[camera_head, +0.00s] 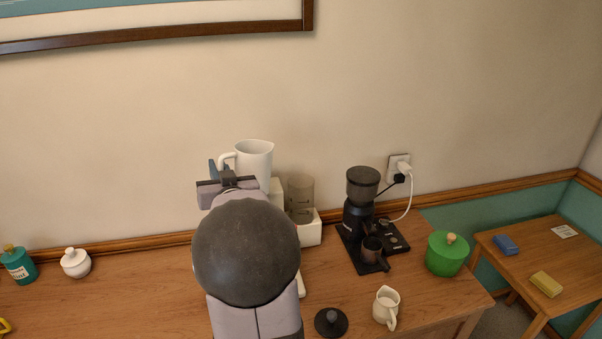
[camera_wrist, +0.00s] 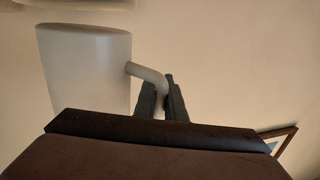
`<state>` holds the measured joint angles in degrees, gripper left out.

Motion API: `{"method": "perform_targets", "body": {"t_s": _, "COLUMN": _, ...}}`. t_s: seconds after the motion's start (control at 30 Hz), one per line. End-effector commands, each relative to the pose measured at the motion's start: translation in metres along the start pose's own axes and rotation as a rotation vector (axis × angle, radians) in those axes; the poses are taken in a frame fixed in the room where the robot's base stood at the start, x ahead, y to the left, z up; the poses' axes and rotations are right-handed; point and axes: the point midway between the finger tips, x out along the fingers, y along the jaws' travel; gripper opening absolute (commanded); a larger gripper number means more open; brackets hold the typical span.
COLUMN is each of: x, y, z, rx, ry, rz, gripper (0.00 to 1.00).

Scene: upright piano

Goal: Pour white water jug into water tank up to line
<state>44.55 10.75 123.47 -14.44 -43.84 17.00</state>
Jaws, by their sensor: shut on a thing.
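The white jug (camera_head: 253,158) is held up near the wall, roughly upright, at the left of the water tank. My gripper (camera_head: 226,176) is shut on its handle. In the wrist view the jug (camera_wrist: 88,70) fills the upper left, and my gripper's fingers (camera_wrist: 161,100) close around the handle. The clear, greyish water tank (camera_head: 301,192) stands on a white base against the wall, just right of the jug and lower. My arm and the jug hide part of the white machine. The line and water level are too small to read.
A black coffee grinder (camera_head: 361,190) stands right of the tank, its cord running to a wall socket (camera_head: 399,165). A small cream pitcher (camera_head: 386,306), a black tamper (camera_head: 331,321) and a green pot (camera_head: 447,253) sit at the right. A white sugar bowl (camera_head: 76,263) is at the left.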

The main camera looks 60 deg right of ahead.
Motion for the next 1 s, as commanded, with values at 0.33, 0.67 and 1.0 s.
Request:
{"method": "perform_targets", "body": {"t_s": 0.33, "x": 0.002, "y": 0.01, "z": -0.022, "rx": 0.152, "ry": -0.026, "rz": 0.001, "gripper": 0.0}}
{"method": "perform_targets", "body": {"t_s": 0.67, "x": 0.004, "y": 0.021, "z": -0.037, "rx": 0.286, "ry": -0.049, "rz": 0.0, "gripper": 0.0}}
{"method": "perform_targets", "body": {"t_s": 1.0, "x": 0.008, "y": 0.039, "z": -0.054, "rx": 0.457, "ry": -0.085, "rz": 0.002, "gripper": 0.0}}
